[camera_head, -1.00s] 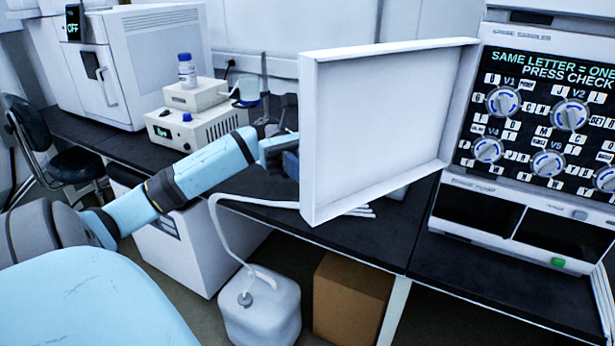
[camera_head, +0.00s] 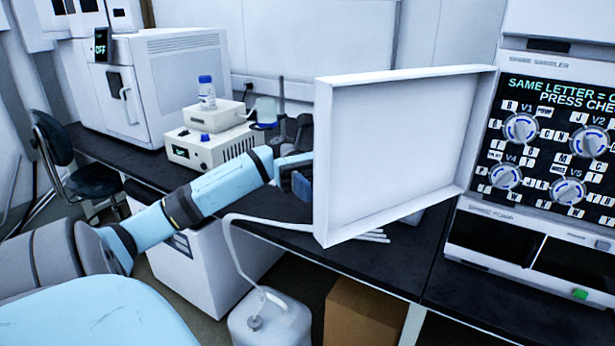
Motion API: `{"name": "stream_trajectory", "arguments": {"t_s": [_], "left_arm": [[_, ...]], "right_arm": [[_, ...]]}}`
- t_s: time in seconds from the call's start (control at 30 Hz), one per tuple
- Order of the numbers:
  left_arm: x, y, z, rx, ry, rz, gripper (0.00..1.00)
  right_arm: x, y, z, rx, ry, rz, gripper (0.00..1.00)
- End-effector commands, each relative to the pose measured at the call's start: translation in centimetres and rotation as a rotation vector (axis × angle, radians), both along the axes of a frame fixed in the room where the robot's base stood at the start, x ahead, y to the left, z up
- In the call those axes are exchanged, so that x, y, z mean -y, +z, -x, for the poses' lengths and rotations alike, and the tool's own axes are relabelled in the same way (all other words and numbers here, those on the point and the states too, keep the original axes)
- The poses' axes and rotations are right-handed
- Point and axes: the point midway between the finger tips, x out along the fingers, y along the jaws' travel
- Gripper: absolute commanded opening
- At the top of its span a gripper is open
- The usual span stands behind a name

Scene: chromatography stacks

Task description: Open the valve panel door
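The valve panel door (camera_head: 400,150) is a white, shallow, tray-like panel. It stands swung wide open, out to the left of the valve panel (camera_head: 545,160), and its right edge meets the instrument stack. The panel is uncovered and shows white knobs with blue arrows, letter labels and the text "SAME LETTER". My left gripper (camera_head: 303,182) is at the door's left edge, on its far side. The door hides part of the gripper, so its fingers and any contact are unclear. My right gripper is out of view.
A black bench (camera_head: 395,262) runs below the door. A white instrument (camera_head: 213,145) with a blue-capped bottle (camera_head: 206,92) stands behind my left arm. A white jug (camera_head: 270,325) with a tube and a brown box (camera_head: 362,315) are under the bench.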

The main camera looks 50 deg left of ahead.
Motion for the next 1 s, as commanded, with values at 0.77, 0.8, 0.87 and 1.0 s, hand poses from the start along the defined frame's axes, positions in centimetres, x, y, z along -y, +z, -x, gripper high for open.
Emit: {"name": "stream_trajectory", "arguments": {"t_s": [0.77,0.8,0.87,1.0], "left_arm": [[-12.8,0.2,-2.9,0.002,0.001,0.000,0.34],[-12.9,0.2,-2.9,0.002,0.000,0.000,0.34],[-12.9,0.2,-3.0,0.002,0.000,0.000,0.34],[-12.9,0.2,-3.0,0.002,-0.001,0.000,0.34]], "right_arm": [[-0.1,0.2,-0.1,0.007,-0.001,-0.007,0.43],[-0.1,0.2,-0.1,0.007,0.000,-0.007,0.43],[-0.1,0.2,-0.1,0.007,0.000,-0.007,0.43],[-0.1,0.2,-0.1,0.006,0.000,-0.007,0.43]]}}
